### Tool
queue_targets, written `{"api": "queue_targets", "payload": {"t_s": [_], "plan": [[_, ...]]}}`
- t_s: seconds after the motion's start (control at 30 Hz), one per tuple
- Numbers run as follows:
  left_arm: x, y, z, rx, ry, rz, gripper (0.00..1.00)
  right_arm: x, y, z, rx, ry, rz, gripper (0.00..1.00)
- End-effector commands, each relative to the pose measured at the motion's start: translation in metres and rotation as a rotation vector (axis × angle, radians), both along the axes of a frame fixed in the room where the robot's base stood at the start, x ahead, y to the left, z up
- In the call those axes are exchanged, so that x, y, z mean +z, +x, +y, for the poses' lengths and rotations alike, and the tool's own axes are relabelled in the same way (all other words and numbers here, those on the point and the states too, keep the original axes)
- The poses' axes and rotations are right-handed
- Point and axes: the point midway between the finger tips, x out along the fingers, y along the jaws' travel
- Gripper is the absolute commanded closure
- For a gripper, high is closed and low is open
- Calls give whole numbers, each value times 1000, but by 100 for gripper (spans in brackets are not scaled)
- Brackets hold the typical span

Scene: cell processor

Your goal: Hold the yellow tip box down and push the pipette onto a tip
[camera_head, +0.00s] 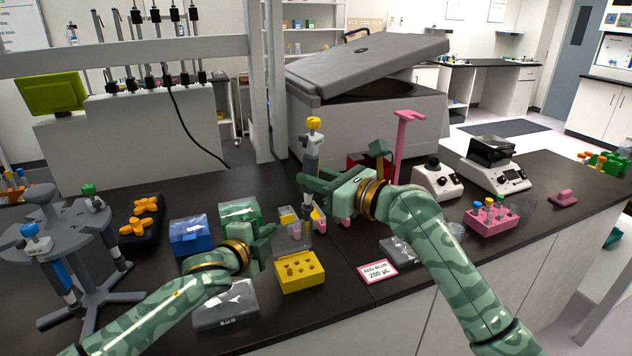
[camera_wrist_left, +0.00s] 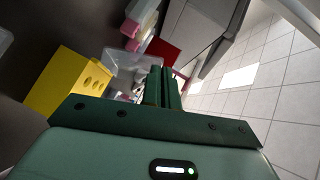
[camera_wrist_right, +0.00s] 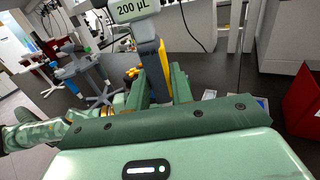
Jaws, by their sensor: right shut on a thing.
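My right gripper (camera_head: 312,184) is shut on a grey pipette with a yellow top (camera_head: 314,124) and holds it upright. The pipette's body (camera_wrist_right: 153,62) stands between the fingers in the right wrist view, with a 200 µL label above. My left gripper (camera_head: 262,238) is shut and empty, left of that box. In the left wrist view its fingers (camera_wrist_left: 163,88) lie together.
A yellow block with holes (camera_head: 300,278) stands in front. A blue box (camera_head: 190,236) and green box (camera_head: 239,211) are left. A pink stand (camera_head: 403,140) and pink tube rack (camera_head: 490,218) are right. A grey pipette carousel (camera_head: 62,225) stands far left.

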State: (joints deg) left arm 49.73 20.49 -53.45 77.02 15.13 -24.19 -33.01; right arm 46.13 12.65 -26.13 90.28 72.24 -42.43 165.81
Motion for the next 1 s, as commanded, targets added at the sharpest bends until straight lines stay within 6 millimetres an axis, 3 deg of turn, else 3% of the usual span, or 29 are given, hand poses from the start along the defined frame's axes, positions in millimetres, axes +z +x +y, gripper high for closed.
{"api": "queue_targets", "payload": {"t_s": [0.07, 0.23, 0.3, 0.33, 0.73, 1.0], "plan": [[-3, -1, 1, 1, 4, 5, 100, 0, 0, 0, 0, 1, 0, 80], [-3, -1, 1, 1, 4, 5, 100, 0, 0, 0, 1, 1, 0, 81], [-3, 0, 1, 2, 3, 5, 79, 0, 0, 0, 1, 1, -1, 81], [-3, 0, 1, 1, 3, 5, 73, 0, 0, 0, 1, 1, -1, 81], [1, -8, 5, 0, 2, 1, 73, 0, 0, 0, 0, 1, -1, 81], [12, -55, 30, 0, 3, 2, 73, 0, 0, 0, 0, 1, -1, 81]]}}
